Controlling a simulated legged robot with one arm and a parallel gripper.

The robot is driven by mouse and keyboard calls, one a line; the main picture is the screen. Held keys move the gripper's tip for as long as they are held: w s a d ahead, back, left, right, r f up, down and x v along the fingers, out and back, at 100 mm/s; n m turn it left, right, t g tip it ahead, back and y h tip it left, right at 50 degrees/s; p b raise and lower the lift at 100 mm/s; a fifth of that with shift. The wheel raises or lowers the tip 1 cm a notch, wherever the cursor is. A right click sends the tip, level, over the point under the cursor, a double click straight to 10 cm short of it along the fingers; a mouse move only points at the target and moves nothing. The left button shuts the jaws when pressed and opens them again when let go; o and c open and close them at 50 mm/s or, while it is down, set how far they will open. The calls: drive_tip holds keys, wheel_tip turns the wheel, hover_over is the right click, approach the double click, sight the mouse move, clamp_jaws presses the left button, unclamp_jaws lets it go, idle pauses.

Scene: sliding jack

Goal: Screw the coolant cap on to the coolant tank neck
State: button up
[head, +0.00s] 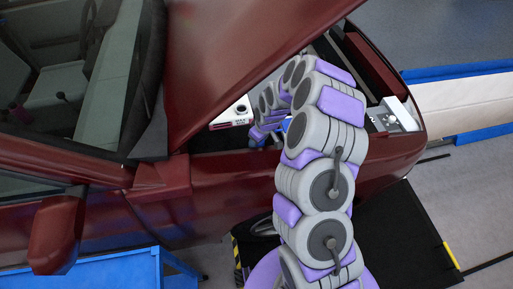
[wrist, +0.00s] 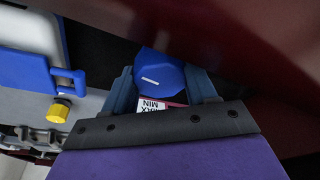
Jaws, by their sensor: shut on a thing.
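The blue coolant cap (wrist: 163,72), many-sided with a white dash on top, sits between the two fingers of my gripper (wrist: 162,85) in the wrist view. My gripper is shut on it. A piece of the coolant tank's label (wrist: 158,104), with MAX and MIN lettering, shows just below the cap between the fingers. In the head view the white coolant tank (head: 228,115) stands in the engine bay, with a dark round neck opening (head: 241,108) on its top. My gripper (head: 258,137) is low beside the tank there, partly hidden by my arm. The cap's underside is hidden.
The raised dark red hood (head: 245,50) hangs over the bay, and its dark red surface also fills the upper right of the wrist view (wrist: 250,40). A blue part (wrist: 25,68) and a yellow cap (wrist: 58,111) lie left of my gripper. The fender (head: 225,190) borders the bay.

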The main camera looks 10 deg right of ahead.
drive_tip(key=shift+f+b, duration=0.3)
drive_tip(key=shift+f, duration=1.1)
drive_tip(key=o, duration=1.2)
drive_tip(key=shift+c, duration=0.2)
drive_tip(key=p+v, duration=0.3)
drive_tip(key=v, duration=1.4)
drive_tip(key=shift+r+p, duration=0.15)
drive_tip(key=shift+p, duration=0.15)
drive_tip(key=shift+s+a, duration=0.1)
